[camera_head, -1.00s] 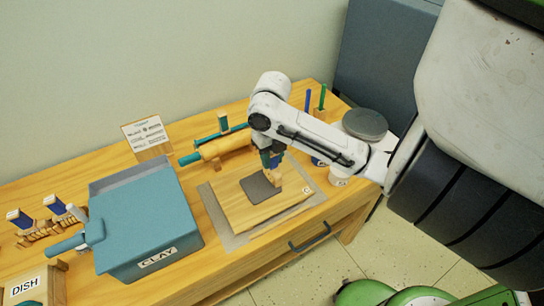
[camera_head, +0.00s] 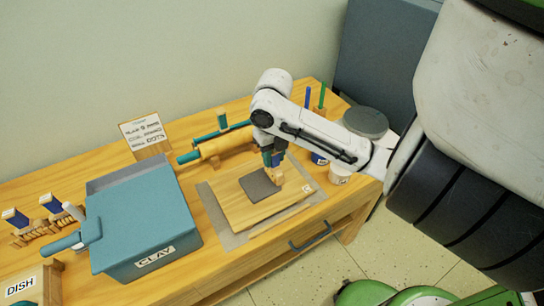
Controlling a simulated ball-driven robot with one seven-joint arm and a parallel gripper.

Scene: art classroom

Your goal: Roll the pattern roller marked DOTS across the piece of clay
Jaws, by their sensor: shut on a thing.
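The piece of clay (camera_head: 259,187) is a dark grey flat slab on a wooden board (camera_head: 240,212), which lies on a grey mat (camera_head: 215,211). My gripper (camera_head: 274,160) points down just above the right edge of the clay. It is shut on a small pattern roller (camera_head: 278,174) with a pale wooden barrel. The roller is at the clay's right edge; I cannot tell whether it touches the slab. Its mark is not readable here.
A blue box marked CLAY (camera_head: 145,225) stands to the left. A rolling pin (camera_head: 226,144) rests behind the board. Blue-handled tools (camera_head: 52,203) stand in a rack at far left.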

